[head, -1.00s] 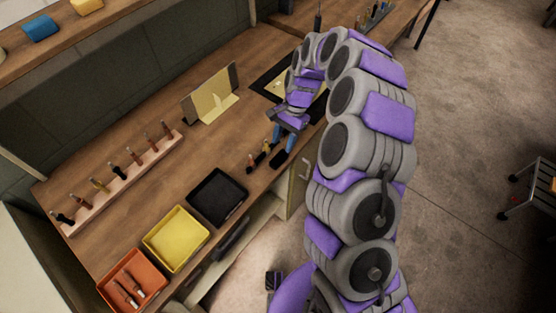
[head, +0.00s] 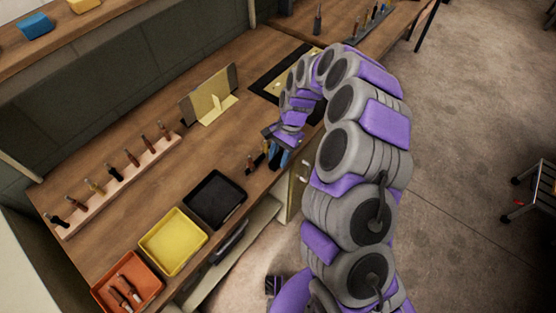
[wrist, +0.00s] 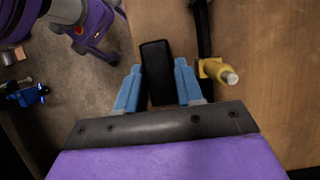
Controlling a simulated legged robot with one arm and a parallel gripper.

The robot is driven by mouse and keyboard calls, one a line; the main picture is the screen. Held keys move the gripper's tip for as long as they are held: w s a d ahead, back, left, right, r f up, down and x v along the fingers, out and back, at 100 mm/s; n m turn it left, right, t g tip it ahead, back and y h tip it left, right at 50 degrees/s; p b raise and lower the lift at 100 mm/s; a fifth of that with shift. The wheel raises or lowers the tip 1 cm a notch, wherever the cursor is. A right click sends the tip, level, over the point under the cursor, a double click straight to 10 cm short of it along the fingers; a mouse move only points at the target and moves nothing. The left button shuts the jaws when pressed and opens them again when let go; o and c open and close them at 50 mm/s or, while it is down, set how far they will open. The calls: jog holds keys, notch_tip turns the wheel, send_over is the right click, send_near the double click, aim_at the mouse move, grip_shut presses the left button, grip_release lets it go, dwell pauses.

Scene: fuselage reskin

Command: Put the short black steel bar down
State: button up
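The short black steel bar (wrist: 157,70) lies between the two blue fingers of my gripper (wrist: 158,85) in the wrist view. The fingertips appear to touch its sides, and its far end sticks out beyond them. In the head view my gripper (head: 278,156) is low at the front edge of the wooden bench (head: 165,195), right of the black tray. The bar cannot be made out there. Whether the bar touches the bench top is unclear.
A yellow-ended tool (wrist: 215,70) and a black strip (wrist: 202,28) lie close right of the bar. A black tray (head: 240,190), yellow tray (head: 145,240) and orange tray (head: 97,292) line the front edge. A tool rack (head: 120,188) and upright panel (head: 190,108) stand behind.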

grip_shut()
jog(key=shift+r, duration=0.15)
